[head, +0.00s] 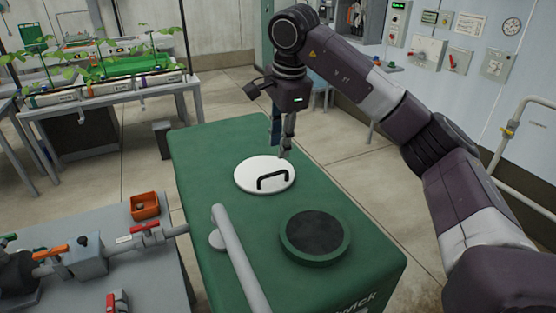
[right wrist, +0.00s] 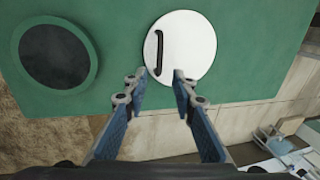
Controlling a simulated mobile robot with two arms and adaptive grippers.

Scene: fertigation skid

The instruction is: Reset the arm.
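My right arm reaches in from the right in the head view, and its gripper (head: 282,140) points down near the far edge of a green cabinet top. In the right wrist view the gripper (right wrist: 153,85) shows two separated blue fingers with nothing between them. A round white lid (head: 264,175) with a black handle (head: 272,180) lies on the green top, close to the fingertips. The lid (right wrist: 190,50) also shows just beyond the fingertips in the right wrist view, with its handle (right wrist: 159,52) clear of both fingers. My left gripper is not in view.
The green cabinet (head: 350,265) also has a dark round opening (head: 315,232) and a grey pipe (head: 238,255) on top. A grey bench with red-handled valves (head: 145,228) and an orange bin (head: 145,206) stands at left. Plant tables are behind; wall controls (head: 428,50) are at right.

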